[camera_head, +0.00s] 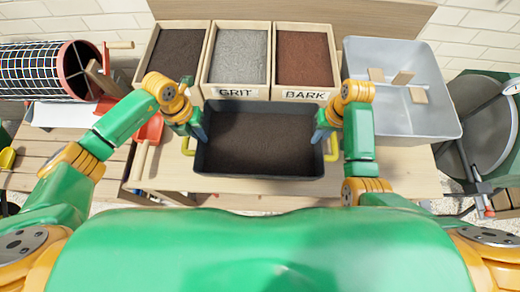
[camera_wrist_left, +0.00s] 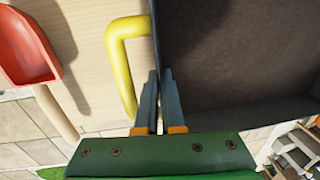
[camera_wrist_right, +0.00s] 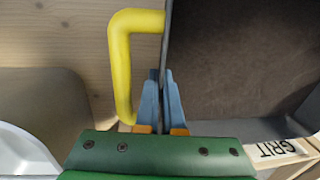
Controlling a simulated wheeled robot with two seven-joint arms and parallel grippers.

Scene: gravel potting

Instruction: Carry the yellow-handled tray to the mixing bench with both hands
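The yellow-handled tray (camera_head: 258,177) is dark grey, filled with dark soil, and sits level at the front of the bench below the labelled bins. My left gripper (camera_head: 203,135) is at its left side; in the left wrist view its fingers (camera_wrist_left: 160,72) are close together on either side of the tray wall, beside the yellow handle (camera_wrist_left: 121,65). My right gripper (camera_head: 318,136) is at the right side; in the right wrist view its fingers (camera_wrist_right: 162,72) pinch the wall likewise, beside the other handle (camera_wrist_right: 121,65). Whether the tray's underside touches the bench is hidden.
Behind the tray stand a dark soil bin (camera_head: 176,52), a grit bin (camera_head: 238,55) and a bark bin (camera_head: 305,58). A grey tub (camera_head: 440,121) is at right, with a round drum machine (camera_head: 485,120) beyond it. A mesh cylinder (camera_head: 35,70) and red scoop (camera_head: 150,129) are left.

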